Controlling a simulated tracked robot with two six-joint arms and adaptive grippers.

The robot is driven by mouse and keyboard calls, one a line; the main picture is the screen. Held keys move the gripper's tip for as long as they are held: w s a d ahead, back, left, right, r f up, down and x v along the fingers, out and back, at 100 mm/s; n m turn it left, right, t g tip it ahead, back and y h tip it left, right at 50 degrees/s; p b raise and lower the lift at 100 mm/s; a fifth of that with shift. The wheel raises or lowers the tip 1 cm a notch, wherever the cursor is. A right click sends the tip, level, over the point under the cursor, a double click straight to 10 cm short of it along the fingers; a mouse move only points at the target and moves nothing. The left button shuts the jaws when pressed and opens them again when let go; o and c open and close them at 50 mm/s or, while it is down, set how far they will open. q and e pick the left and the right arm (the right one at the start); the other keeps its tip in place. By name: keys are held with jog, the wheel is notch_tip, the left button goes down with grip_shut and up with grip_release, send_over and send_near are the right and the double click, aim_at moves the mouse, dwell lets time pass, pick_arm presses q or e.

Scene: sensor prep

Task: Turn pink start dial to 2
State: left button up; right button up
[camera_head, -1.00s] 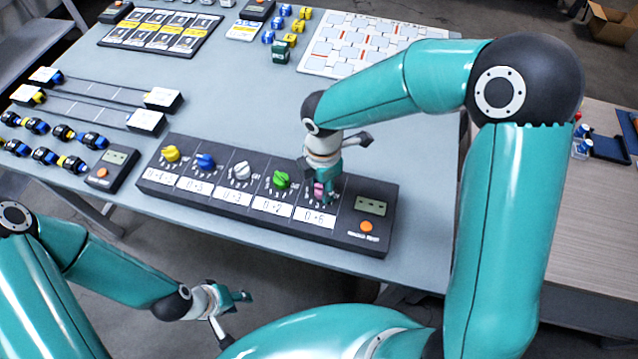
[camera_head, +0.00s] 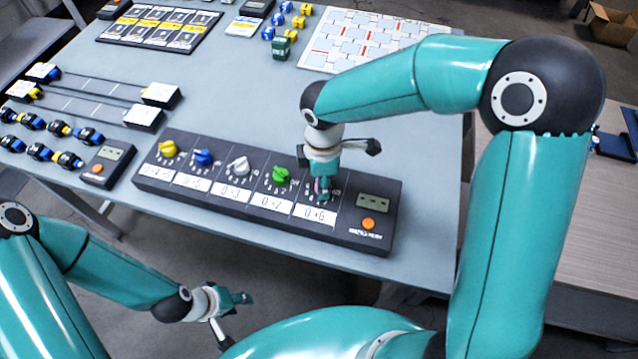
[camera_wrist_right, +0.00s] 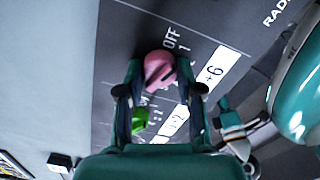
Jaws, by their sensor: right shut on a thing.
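The pink dial (camera_wrist_right: 158,68) is on the dark control panel (camera_head: 385,190), the rightmost of its row of dials. In the head view it is mostly hidden by my right gripper (camera_head: 323,190), which points down over it. In the right wrist view my right gripper (camera_wrist_right: 160,90) has a finger on each side of the pink dial and is shut on it. The label below this dial reads "0→6" (camera_head: 315,214). The dial's exact setting cannot be read. My left gripper (camera_head: 240,298) hangs off the table's near edge, away from the panel; its jaw opening is too small to judge.
A green dial (camera_head: 279,175) is directly left of the pink one, then white (camera_head: 239,165), blue (camera_head: 203,158) and yellow (camera_head: 168,149) dials. A small display and an orange button (camera_head: 368,223) are at the panel's right end.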

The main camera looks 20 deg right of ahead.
jog(key=m, duration=0.1)
jog(key=m+b, duration=0.1)
jog(key=m, duration=0.1)
jog(key=shift+w+d+m+b, duration=0.15)
jog(key=shift+w+m+b, duration=0.15)
jog(key=shift+b, duration=0.1)
jog(key=shift+r+m+b, duration=0.1)
jog(key=shift+m+b, duration=0.6)
jog(key=shift+m, duration=1.2)
jog(key=o, duration=1.2)
jog(key=shift+s, duration=0.1)
jog(key=shift+c, duration=0.2)
notch_tip(320, 180, up, 12)
